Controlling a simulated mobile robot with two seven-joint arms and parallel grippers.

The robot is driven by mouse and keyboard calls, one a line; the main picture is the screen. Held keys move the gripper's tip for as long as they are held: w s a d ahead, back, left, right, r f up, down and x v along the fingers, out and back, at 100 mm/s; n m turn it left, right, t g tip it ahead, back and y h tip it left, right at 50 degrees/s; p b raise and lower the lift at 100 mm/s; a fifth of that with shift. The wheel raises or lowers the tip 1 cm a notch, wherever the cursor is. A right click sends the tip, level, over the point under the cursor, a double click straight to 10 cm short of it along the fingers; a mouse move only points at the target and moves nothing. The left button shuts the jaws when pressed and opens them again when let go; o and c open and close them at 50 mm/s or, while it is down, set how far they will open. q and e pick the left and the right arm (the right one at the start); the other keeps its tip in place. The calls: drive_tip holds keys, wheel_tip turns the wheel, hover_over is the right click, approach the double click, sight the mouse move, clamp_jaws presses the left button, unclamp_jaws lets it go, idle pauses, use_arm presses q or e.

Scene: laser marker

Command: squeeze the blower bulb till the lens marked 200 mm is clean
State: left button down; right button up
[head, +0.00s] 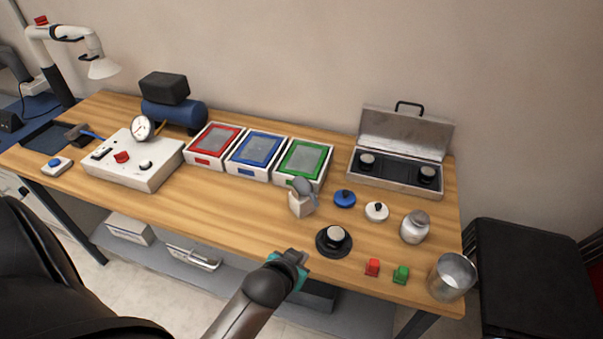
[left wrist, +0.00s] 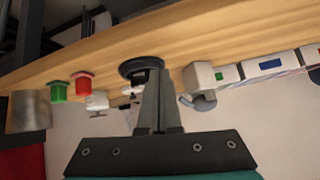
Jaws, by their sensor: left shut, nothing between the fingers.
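A grey blower bulb (head: 304,186) sits in a white block holder (head: 301,205) on the bench; the bulb also shows in the left wrist view (left wrist: 203,101). A round black stand (head: 321,246) with a pale-topped lens (head: 336,233) is in front of it. Two more dark lens-like pieces (head: 367,160) (head: 428,173) are in the open metal case (head: 396,187). No 200 mm marking is legible. My left gripper (head: 291,257) is at the bench's front edge, left of the black stand, shut and empty; its fingers show together in the left wrist view (left wrist: 158,104). My right gripper is not in view.
Blue (head: 344,198) and white (head: 377,210) knobbed discs, a jar (head: 414,226), red (head: 372,267) and green (head: 401,274) blocks and a metal cup (head: 452,276) stand at right. Red, blue and green trays (head: 213,145) line the back.

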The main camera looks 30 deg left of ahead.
use_arm(q)
drive_tip(key=w+a+r+t+y, duration=0.1)
drive_tip(key=w+a+r, duration=0.1)
drive_tip(key=r, duration=0.2)
drive_tip(key=w+a+r+n+t+p, duration=0.1)
drive_tip(key=w+a+r+t, duration=0.1)
drive_tip(key=r, duration=0.3)
drive_tip(key=w+a+r+t+y, duration=0.1)
drive_tip(key=w+a+r, duration=0.1)
drive_tip(key=r, duration=0.3)
drive_tip(key=shift+w+y+p, duration=0.3)
drive_tip(key=shift+w+p, duration=0.1)
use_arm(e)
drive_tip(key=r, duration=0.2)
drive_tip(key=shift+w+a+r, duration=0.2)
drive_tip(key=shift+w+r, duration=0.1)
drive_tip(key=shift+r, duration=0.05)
use_arm(q)
drive_tip(key=b, duration=0.1)
hover_over(302, 190)
drive_tip(key=f, duration=0.3)
drive_tip(key=shift+w+d+f, duration=0.1)
drive_tip(key=shift+w+d, duration=0.15)
drive_tip(key=f, duration=0.3)
drive_tip(key=shift+s+a, duration=0.1)
drive_tip(key=shift+a, duration=0.1)
drive_tip(key=shift+f+b, duration=0.3)
drive_tip(key=shift+f, duration=0.25)
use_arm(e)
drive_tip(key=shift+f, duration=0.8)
